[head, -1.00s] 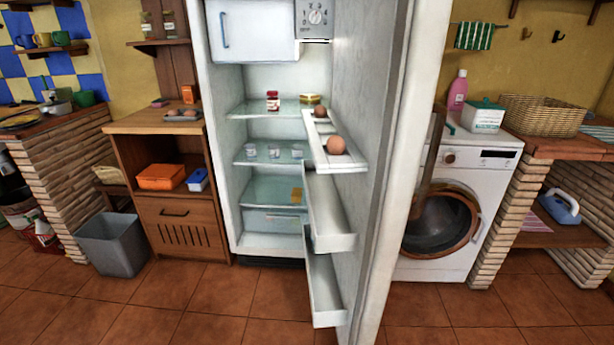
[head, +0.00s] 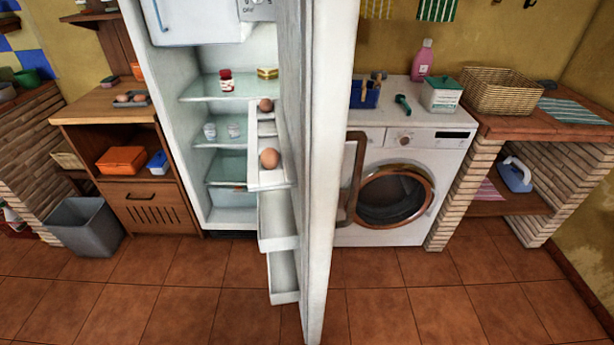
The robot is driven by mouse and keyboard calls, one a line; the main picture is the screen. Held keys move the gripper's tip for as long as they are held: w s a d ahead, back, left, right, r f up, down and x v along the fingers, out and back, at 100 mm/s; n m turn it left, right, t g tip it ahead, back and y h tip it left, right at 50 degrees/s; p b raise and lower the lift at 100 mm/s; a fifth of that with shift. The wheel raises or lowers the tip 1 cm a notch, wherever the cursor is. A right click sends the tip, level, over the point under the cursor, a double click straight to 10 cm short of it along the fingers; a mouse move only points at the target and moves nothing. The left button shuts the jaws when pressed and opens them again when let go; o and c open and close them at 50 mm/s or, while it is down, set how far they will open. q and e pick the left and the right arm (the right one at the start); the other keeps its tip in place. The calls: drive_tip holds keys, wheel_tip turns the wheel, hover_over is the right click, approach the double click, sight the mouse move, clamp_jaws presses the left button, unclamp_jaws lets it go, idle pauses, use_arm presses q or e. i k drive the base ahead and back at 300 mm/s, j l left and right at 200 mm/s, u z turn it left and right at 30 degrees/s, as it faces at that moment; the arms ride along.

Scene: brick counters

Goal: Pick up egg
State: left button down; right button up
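A brown egg (head: 269,158) sits in the upper shelf of the open fridge door, at its near end. A second brown egg (head: 265,105) sits farther back in the same door shelf (head: 268,178). Neither of my grippers shows in the head view.
The fridge door (head: 318,200) stands wide open toward me, its edge in front of the washing machine (head: 405,190). A grey bin (head: 85,228) stands left of the wooden cabinet (head: 165,205). The tiled floor (head: 190,300) in front is clear.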

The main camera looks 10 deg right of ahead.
sight(140, 98)
drive_tip(key=i+l+u, duration=0.3)
drive_tip(key=l, duration=0.65)
drive_tip(key=l+u, duration=0.35)
drive_tip(key=l, duration=0.55)
drive_tip(key=i+j+u, duration=0.35)
drive_tip(key=u, duration=0.15)
drive_tip(key=i+j+z, duration=0.1)
drive_tip(key=j, duration=0.65)
drive_tip(key=i+j+z, duration=0.15)
drive_tip(key=j, duration=0.65)
drive_tip(key=j+z, duration=0.1)
drive_tip(key=j, duration=0.65)
drive_tip(key=i+j+z, duration=0.2)
drive_tip(key=i+j, duration=0.4)
drive_tip(key=i, duration=0.35)
drive_tip(key=i+j+z, duration=0.25)
drive_tip(key=i+j, duration=0.5)
drive_tip(key=i+j+z, duration=0.1)
drive_tip(key=i, duration=0.35)
drive_tip(key=i+j+z, duration=0.1)
drive_tip(key=i, duration=0.35)
drive_tip(key=i+j, duration=0.2)
drive_tip(key=i, duration=0.25)
drive_tip(key=i+z, duration=0.05)
